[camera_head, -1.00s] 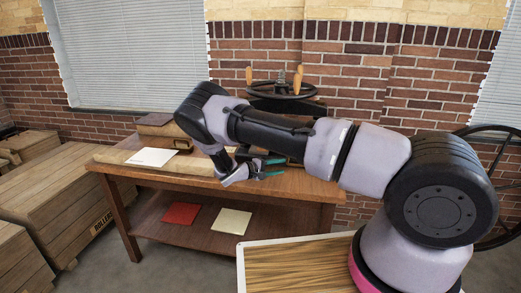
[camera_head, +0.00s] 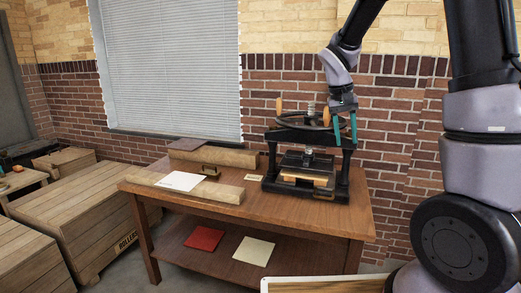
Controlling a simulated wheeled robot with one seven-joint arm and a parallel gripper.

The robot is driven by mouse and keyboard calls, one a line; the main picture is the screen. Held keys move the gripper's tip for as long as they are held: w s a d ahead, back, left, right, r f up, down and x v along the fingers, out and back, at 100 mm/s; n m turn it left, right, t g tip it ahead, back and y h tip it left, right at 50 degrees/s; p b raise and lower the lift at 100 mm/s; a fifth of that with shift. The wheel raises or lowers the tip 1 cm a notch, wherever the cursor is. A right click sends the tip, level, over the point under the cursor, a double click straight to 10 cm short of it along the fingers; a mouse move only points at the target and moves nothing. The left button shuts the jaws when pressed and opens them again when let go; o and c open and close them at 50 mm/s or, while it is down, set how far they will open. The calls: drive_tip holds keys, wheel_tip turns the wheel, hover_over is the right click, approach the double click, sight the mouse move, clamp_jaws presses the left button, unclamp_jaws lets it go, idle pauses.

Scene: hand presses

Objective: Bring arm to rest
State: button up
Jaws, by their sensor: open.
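My gripper (camera_head: 345,128) hangs with its fingers pointing down at the right of the hand press (camera_head: 312,165). Its green-tipped fingers are apart, with nothing seen between them. It overlaps the right side of the press's wheel (camera_head: 305,118) in the picture; I cannot tell whether it touches. My arm rises from the right edge, goes out of the top of the picture and comes back down to the gripper. The black press stands on the wooden table (camera_head: 240,200), with a wooden-edged part low between its posts.
A white sheet (camera_head: 181,181) lies on a wooden board at the table's left, before a wooden box (camera_head: 212,157). A red sheet (camera_head: 204,238) and a cream sheet (camera_head: 254,251) lie on the lower shelf. Wooden crates (camera_head: 85,210) stand at left. A brick wall is behind.

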drive_tip(key=s+r+m+t+y, duration=0.1)
drive_tip(key=s+r+t+y, duration=0.1)
drive_tip(key=s+r, duration=0.5)
drive_tip(key=s+a+r+t+y, duration=0.1)
drive_tip(key=s+r+t, duration=0.3)
drive_tip(key=s, duration=0.9)
wheel_tip(320, 180, up, 4)
drive_tip(key=shift+s+f+m+t+y, duration=0.15)
drive_tip(key=shift+m+t+y, duration=0.2)
drive_tip(key=shift+y, duration=0.55)
